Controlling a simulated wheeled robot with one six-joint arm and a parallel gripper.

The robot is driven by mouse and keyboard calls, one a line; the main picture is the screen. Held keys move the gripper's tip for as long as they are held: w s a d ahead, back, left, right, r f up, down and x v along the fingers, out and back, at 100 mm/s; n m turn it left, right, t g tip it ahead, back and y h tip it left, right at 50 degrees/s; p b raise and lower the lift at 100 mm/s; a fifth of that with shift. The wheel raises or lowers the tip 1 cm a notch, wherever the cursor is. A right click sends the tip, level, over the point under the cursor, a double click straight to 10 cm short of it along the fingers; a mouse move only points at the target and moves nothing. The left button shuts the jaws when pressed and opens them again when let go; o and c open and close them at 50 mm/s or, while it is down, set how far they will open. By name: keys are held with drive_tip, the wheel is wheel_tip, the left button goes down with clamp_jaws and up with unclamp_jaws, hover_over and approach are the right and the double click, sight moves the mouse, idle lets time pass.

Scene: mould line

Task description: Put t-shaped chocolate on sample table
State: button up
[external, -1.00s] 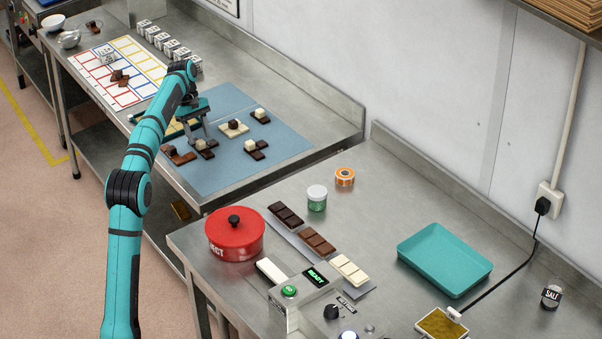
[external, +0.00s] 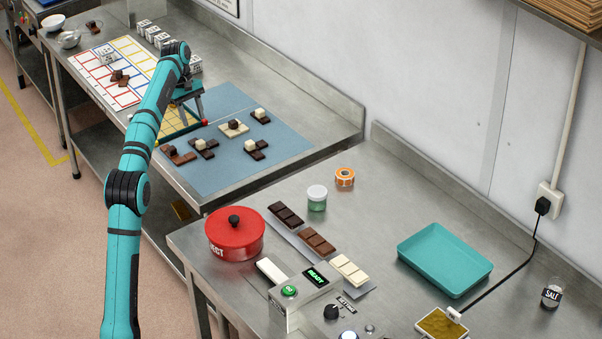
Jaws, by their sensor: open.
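Several small chocolate pieces with blocks on top lie on a blue mat (external: 222,177) on the far steel table (external: 335,137). They include a milk-brown one (external: 178,155), a dark one with a cream block (external: 204,149), a cream one with a dark block (external: 233,129), and two dark ones with cream blocks, at the back (external: 260,117) and front (external: 256,151). Which one is T-shaped is too small to tell. My gripper (external: 184,117) is open and empty above the mat's left end, behind the nearest pieces. Its fingers partly hide a yellow gridded card (external: 178,124). No surface is readably marked as the sample table.
On the nearer table are a red lidded pot (external: 235,240), chocolate bars (external: 317,241), a teal tray (external: 445,260) and a control box (external: 307,295).

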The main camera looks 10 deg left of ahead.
drive_tip(key=s+a+r+m+t+y, duration=0.15)
drive_tip(key=s+r+t, duration=0.45)
drive_tip(key=s, duration=0.7)
drive_tip(key=s+a+r+m+t, duration=0.2)
drive_tip(key=s+r+t, duration=0.3)
drive_tip(key=s+r, duration=0.65)
drive_tip(key=s+a+f+m+t+y, duration=0.1)
drive_tip(key=s+f+t, duration=0.3)
drive_tip(key=s, duration=1.1)
drive_tip(key=s+a+f+m+t, duration=0.1)
drive_tip(key=s+f+m+t, duration=0.3)
drive_tip(key=s, duration=1.1)
drive_tip(key=shift+s+f+t+y, duration=0.35)
drive_tip(key=shift+s+t, duration=0.05)
drive_tip(key=shift+t, duration=0.1)
